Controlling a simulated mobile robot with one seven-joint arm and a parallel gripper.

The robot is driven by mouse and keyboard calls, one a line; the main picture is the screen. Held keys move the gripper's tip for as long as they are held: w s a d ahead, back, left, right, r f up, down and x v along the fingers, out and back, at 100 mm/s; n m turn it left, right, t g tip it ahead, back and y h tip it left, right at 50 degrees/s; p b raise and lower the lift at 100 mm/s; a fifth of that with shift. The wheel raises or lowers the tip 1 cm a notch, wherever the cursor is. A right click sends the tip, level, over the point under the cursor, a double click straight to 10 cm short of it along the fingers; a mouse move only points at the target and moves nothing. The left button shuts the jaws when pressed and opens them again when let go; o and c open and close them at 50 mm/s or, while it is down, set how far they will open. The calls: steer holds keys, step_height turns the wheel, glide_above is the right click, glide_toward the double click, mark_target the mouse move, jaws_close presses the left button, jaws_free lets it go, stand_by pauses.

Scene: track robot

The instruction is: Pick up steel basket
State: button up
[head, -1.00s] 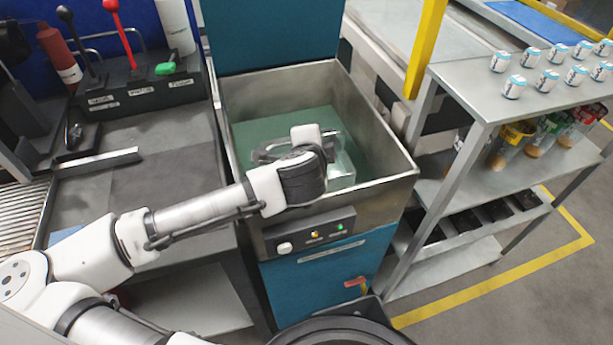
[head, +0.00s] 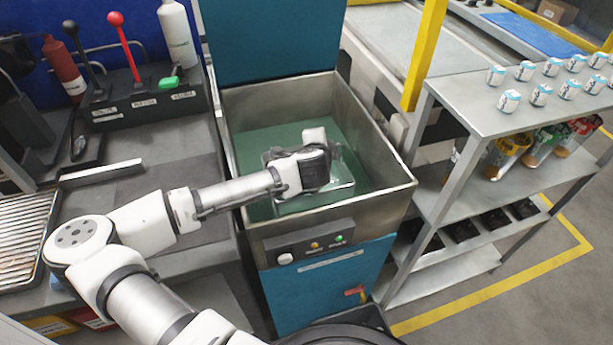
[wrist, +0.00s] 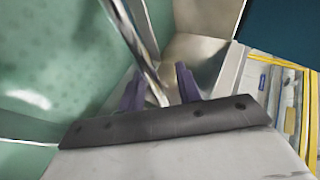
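The steel basket (head: 318,201) sits low in the green liquid of the steel tank (head: 380,208); its near rim and side show, and my wrist hides much of the rest. My gripper (head: 326,158) is over the basket, inside the tank. In the wrist view, the two dark purple fingers of my gripper (wrist: 161,88) stand apart. A shiny steel bar (wrist: 140,55), which looks like part of the basket, runs between them. Space shows beside the bar, so the fingers do not look closed on it.
The tank walls rise around my gripper, with a blue panel (head: 270,35) behind. A shelf (head: 455,95) with several cans stands at the right. A bench with bottles and levers (head: 125,60) is at the left.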

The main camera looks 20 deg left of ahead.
jaws_close()
stand_by(1.4)
